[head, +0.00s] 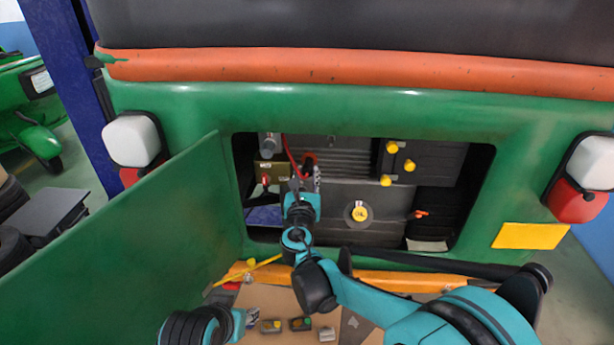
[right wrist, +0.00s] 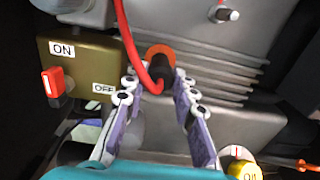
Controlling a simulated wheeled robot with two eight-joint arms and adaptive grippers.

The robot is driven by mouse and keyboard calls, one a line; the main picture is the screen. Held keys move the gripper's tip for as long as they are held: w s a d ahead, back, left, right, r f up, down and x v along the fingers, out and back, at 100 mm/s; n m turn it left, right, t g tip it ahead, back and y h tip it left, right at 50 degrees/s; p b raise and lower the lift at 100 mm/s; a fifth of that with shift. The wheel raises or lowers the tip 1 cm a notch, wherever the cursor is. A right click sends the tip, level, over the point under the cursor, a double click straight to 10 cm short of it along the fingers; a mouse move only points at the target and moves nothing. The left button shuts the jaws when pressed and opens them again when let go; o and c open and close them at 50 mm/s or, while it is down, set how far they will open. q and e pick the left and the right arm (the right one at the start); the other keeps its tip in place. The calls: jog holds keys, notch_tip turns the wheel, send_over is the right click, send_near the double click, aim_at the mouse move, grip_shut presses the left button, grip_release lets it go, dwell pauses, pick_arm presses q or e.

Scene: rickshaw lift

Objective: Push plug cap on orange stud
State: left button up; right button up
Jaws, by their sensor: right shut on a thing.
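The black plug cap (right wrist: 162,68) with its red lead (right wrist: 128,40) sits between the fingers of my right gripper (right wrist: 158,88), which is shut on it. The orange stud (right wrist: 158,52) shows as an orange round patch right behind the cap on the grey engine; the cap hides most of it. I cannot tell whether the cap touches the stud or how far it is on. In the head view my right gripper (head: 304,180) reaches into the open engine bay. My left gripper (head: 250,318) is low over the board; its jaws are too small to read.
An ON/OFF switch box (right wrist: 85,75) with a red lever stands left of the gripper. A yellow cap (right wrist: 243,170) is at the lower right. The green hatch door (head: 130,240) hangs open at left. Small parts (head: 300,324) lie on the board below the bay.

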jog(key=shift+w, duration=0.1)
dwell(0.3)
jog(key=o, duration=1.1)
jog(key=shift+c, duration=0.4)
jog(key=s, duration=0.8)
jog(key=s+p, duration=0.1)
jog(key=s, duration=1)
